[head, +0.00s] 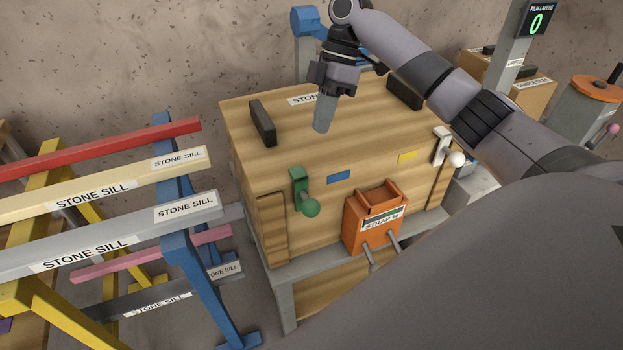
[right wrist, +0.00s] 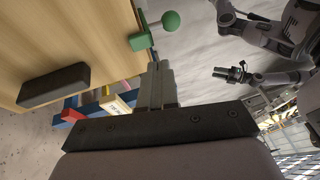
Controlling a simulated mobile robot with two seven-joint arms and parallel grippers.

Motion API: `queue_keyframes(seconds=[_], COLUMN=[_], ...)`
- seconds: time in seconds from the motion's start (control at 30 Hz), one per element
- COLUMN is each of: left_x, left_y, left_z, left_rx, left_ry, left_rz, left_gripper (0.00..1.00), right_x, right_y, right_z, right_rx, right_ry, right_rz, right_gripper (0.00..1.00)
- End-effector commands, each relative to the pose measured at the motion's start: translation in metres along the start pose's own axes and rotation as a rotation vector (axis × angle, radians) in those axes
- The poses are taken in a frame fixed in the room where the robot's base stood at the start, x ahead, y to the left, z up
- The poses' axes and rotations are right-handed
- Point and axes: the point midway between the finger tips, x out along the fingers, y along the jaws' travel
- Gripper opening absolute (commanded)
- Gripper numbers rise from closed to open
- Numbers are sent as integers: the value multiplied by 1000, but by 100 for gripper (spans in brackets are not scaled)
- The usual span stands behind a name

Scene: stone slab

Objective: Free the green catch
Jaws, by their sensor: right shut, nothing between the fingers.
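The green catch (head: 298,188) is on the front of the wooden box (head: 268,165), near its left end. Its green ball knob (head: 311,208) hangs at its lower end. In the right wrist view the catch (right wrist: 139,41) and its knob (right wrist: 171,20) lie beyond the fingertips. My right gripper (head: 322,126) points down over the box top, above and apart from the catch. Its fingers (right wrist: 156,66) are together and empty. What looks like my left gripper (right wrist: 243,68) shows small in the right wrist view, too small to read.
A white catch (head: 442,146) with a white ball is at the box's right end. An orange strap holder (head: 374,218) hangs on the front. Dark handles (head: 263,123) stand on the lid. Racked stone sills (head: 105,235) crowd the left.

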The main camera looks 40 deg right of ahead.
Motion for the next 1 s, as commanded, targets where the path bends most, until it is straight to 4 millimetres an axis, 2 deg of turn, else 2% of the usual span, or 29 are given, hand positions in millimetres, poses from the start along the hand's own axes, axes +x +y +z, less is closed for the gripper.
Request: queue_keyframes(seconds=[0.23,0.37,0.47,0.8,1.0], left_x=[0,0,0,0,-2], left_y=[0,0,0,0,0], left_z=[0,0,0,0,-3], left_rx=[0,0,0,0,0], left_ry=[0,0,0,-1,-1], left_rz=[0,0,0,-1,-1], left_gripper=[43,43,43,43,43], right_x=[1,9,24,96,123], right_y=[0,0,0,0,-10], right_z=[0,0,1,0,6], right_rx=[1,1,2,1,1], right_ry=[0,-1,-2,-1,-2], right_rz=[1,0,-1,-3,-1], right_gripper=[0,0,0,0,0])
